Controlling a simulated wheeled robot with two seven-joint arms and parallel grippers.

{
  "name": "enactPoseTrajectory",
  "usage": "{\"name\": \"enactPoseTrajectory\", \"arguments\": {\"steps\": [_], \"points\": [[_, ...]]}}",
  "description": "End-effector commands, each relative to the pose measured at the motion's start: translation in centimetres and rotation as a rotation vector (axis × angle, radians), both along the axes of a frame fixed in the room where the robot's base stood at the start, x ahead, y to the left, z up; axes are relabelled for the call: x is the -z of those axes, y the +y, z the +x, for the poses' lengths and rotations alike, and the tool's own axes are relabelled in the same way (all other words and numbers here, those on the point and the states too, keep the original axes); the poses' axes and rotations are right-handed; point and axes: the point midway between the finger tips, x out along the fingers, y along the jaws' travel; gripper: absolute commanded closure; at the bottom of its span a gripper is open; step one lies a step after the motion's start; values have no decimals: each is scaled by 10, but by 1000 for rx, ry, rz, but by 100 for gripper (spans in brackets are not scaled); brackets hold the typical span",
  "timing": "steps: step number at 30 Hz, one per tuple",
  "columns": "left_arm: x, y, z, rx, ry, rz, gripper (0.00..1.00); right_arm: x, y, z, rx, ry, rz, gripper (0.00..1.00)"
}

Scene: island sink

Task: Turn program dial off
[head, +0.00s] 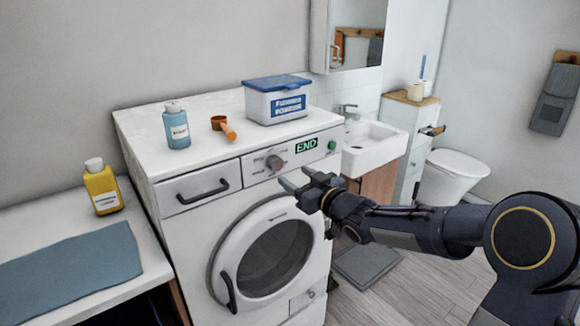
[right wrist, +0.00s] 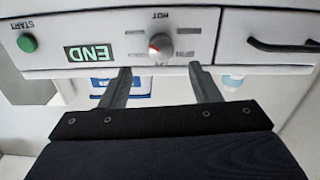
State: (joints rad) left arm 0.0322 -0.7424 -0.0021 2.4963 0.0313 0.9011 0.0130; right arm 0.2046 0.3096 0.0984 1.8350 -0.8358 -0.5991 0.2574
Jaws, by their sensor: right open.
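The program dial (head: 274,162) is a round knob on the washing machine's front panel, left of a green display that reads END (head: 306,145). In the right wrist view, which is upside down, the dial (right wrist: 160,45) is grey with a red mark and printed labels around it. My right gripper (head: 297,184) is open and empty, in front of the panel just below and right of the dial in the head view. In the right wrist view its two fingers (right wrist: 160,72) lie on either side of the dial's line, apart from it. My left gripper is not in view.
A green start button (head: 332,145) is right of the display. The detergent drawer (head: 198,193) is left of the dial, and the round door (head: 268,255) is below. A blue bottle (head: 176,128), orange scoop (head: 223,126) and blue-lidded box (head: 277,100) stand on top.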

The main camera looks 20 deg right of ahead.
Motion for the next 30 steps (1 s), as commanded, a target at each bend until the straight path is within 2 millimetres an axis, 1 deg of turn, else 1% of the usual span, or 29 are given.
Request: {"name": "enactPoseTrajectory", "arguments": {"steps": [5,9,13,18,25,26,30], "points": [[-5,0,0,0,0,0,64,-1,10,22,-5,-2,0,43],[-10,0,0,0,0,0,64,-2,18,44,-4,-2,0,43],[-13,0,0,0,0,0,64,-1,23,60,-2,0,-1,43],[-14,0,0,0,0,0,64,-1,26,69,0,-1,-1,43],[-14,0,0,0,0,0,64,-1,26,70,0,-1,-1,43],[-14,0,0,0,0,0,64,-1,26,70,0,-1,-1,45],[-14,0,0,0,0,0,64,-1,26,70,0,-1,-1,63]]}}
